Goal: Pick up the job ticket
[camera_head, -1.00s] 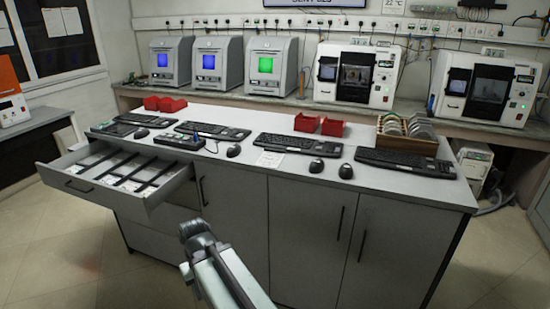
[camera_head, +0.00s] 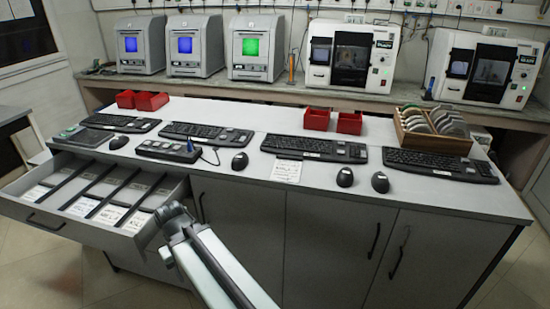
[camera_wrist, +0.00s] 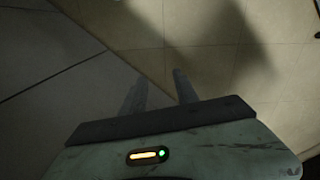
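A white paper slip with faint print (camera_head: 287,171), which looks like the job ticket, lies flat on the grey counter (camera_head: 235,184) near its front edge. It is just below a black keyboard and left of two black mice. My gripper (camera_head: 172,216) is in front of the counter, beside the open drawer, away from the slip. In the wrist view my gripper (camera_wrist: 160,92) shows two fingers apart with only floor and a grey panel beyond. It is open and empty. The slip is not seen in the wrist view.
The open drawer (camera_head: 137,222) juts out at the left, with labelled compartments. Keyboards (camera_head: 314,149), mice (camera_head: 344,177), red bins (camera_head: 317,118) and a wooden disc rack (camera_head: 435,139) crowd the counter. Machines (camera_head: 351,54) line the back bench. Floor is clear in front.

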